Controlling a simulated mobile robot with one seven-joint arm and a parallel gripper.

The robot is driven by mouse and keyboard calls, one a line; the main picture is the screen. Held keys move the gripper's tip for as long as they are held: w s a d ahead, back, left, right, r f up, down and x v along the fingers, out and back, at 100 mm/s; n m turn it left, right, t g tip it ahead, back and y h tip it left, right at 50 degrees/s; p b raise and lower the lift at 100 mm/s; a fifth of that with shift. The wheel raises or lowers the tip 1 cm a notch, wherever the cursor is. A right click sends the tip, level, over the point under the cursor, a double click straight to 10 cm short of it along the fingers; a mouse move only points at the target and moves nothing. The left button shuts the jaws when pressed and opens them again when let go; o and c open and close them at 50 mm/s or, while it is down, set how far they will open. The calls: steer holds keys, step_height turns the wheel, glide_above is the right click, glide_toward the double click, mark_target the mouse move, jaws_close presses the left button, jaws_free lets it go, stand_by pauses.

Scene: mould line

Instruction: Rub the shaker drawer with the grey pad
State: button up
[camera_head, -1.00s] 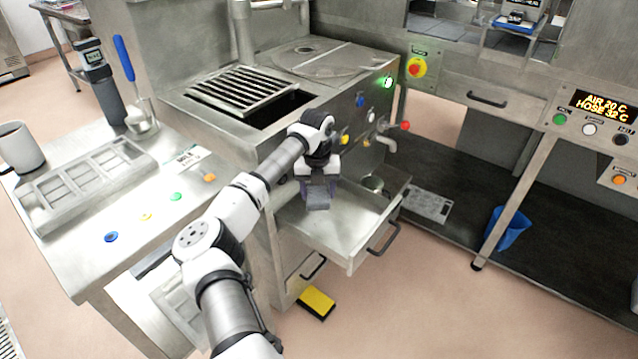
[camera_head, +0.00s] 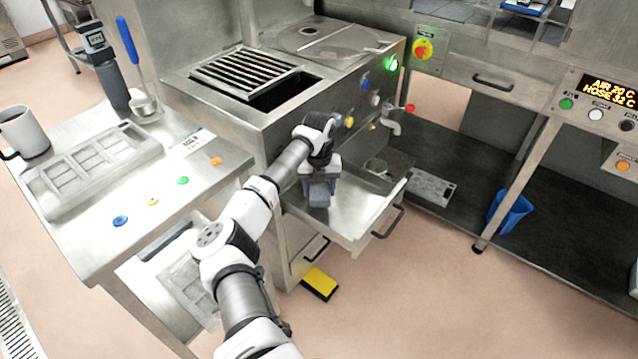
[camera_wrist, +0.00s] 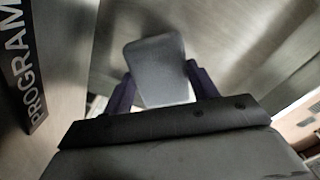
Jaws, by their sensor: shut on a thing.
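The shaker drawer (camera_head: 352,225) is pulled out from the steel machine, an open shallow metal tray with a dark handle on its front. My gripper (camera_head: 319,196) is over the left part of the drawer, pointing down. It is shut on the grey pad (camera_head: 318,190), which also shows between the dark fingers in the wrist view (camera_wrist: 158,70). Whether the pad touches the drawer floor I cannot tell. The gripper hides part of the drawer behind it.
A red-handled tap (camera_head: 395,122) juts out above the drawer's back right. A blue bin (camera_head: 510,211) stands on the dark lower shelf at right. The left counter holds a mould (camera_head: 95,165) and a mug (camera_head: 22,132).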

mark_target(330, 205)
step_height(330, 205, down, 4)
steer(key=shift+r+b, duration=0.15)
steer(key=shift+b, duration=0.75)
steer(key=shift+d, duration=0.1)
steer(key=shift+c, duration=0.2)
steer(key=s+d, duration=0.2)
steer(key=shift+s+d, duration=0.1)
steer(key=shift+d, duration=0.2)
steer(key=shift+s+d, duration=0.15)
steer(key=shift+s, duration=0.15)
steer(key=shift+w+a, duration=0.7)
steer(key=shift+w, duration=0.15)
steer(key=shift+w+a, duration=0.35)
steer(key=shift+a, duration=0.25)
steer(key=r, duration=0.1)
steer(key=r+p, duration=0.2)
steer(key=shift+w+a+r, duration=0.2)
steer(key=shift+a+r, duration=0.05)
steer(key=shift+r+p, duration=1.35)
steer(key=shift+r, duration=0.9)
